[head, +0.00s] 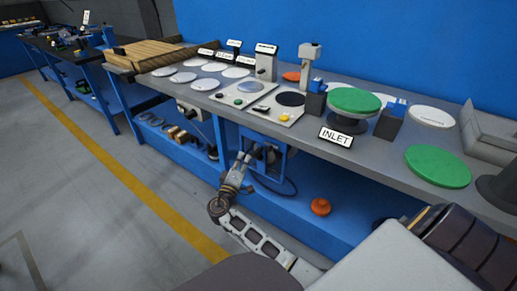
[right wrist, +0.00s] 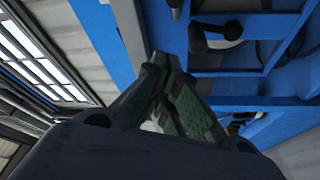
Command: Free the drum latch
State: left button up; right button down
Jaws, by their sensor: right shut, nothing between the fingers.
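I cannot make out for sure which part is the drum latch. A blue framed unit (head: 281,165) with small dark and yellow parts hangs under the bench front, and a dark hose curves below it. My right gripper (head: 244,157) is shut and empty at the left side of this unit, and I cannot tell whether it touches it. In the right wrist view the gripper's dark green fingers (right wrist: 164,62) come together, with blue bench structure and a dark rounded part (right wrist: 205,40) beyond them. My left gripper is not in view.
The grey bench top (head: 395,150) carries green discs (head: 438,166), white discs, control panels and an INLET sign (head: 336,137). An orange knob-like part (head: 320,206) sits on the blue lower shelf (head: 290,207). The floor left of the yellow line (head: 110,163) is open.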

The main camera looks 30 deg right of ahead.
aim_at(256, 152)
dwell(0.4)
jog(key=shift+w+d+r+b, duration=0.15)
jog(key=shift+w+d, duration=0.55)
jog(key=shift+d, duration=0.7)
jog(key=shift+w+d+f+b, duration=0.1)
jog(key=shift+w+d+b, duration=0.2)
jog(key=shift+w+d, duration=0.8)
jog(key=shift+w+d+r+b, duration=0.1)
jog(key=shift+w+d+b, duration=0.15)
jog(key=shift+d, duration=1.5)
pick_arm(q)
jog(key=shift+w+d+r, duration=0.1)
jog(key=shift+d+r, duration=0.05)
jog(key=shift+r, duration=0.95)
pick_arm(e)
jog(key=shift+s+d+f, duration=0.25)
jog(key=shift+s, duration=0.35)
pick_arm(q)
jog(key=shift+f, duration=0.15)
